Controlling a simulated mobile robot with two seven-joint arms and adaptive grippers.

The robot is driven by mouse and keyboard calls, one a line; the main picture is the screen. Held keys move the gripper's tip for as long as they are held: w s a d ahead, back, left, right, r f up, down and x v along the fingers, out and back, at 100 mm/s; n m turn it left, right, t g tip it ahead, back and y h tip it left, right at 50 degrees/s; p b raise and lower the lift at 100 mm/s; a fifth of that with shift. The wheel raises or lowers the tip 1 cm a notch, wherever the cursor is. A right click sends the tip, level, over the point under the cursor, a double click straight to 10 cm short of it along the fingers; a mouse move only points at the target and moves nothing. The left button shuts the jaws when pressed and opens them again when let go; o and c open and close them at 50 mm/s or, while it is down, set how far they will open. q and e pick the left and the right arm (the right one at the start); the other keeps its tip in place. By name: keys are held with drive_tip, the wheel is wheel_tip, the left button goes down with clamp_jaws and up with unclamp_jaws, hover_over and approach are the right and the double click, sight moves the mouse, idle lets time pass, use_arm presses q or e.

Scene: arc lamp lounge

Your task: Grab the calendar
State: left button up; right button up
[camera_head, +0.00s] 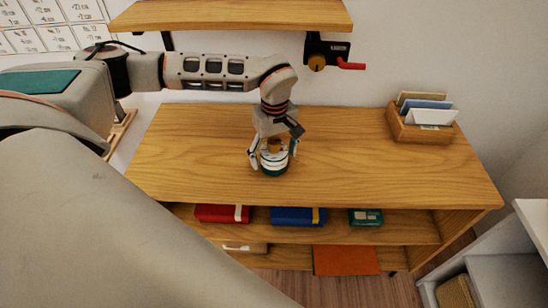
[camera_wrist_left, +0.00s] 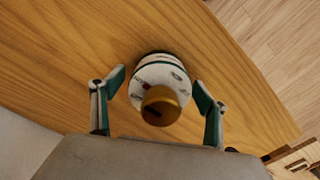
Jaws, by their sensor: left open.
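A round white-and-green ringed object with a brass knob, seemingly the calendar (camera_head: 274,168), stands upright on the wooden top of the shelf unit. In the left wrist view the calendar (camera_wrist_left: 158,75) shows dark markings on its white upper face. My left gripper (camera_head: 274,159) points down over it. Its fingers are spread, one on each side of the calendar. In the left wrist view, gaps show between the left gripper (camera_wrist_left: 160,88) and the calendar's sides. My right gripper is not in view.
A wooden holder (camera_head: 420,132) with cards stands at the back right of the top. A wooden wall shelf (camera_head: 230,15) and a red-handled fixture (camera_head: 330,57) are above. Red (camera_head: 217,213) and blue (camera_head: 297,216) boxes lie on the shelf below.

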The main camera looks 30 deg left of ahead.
use_arm(q)
drive_tip(key=shift+f, duration=0.3)
drive_tip(key=c, duration=1.5)
drive_tip(key=shift+c, duration=0.2)
drive_tip(key=shift+r, duration=0.1)
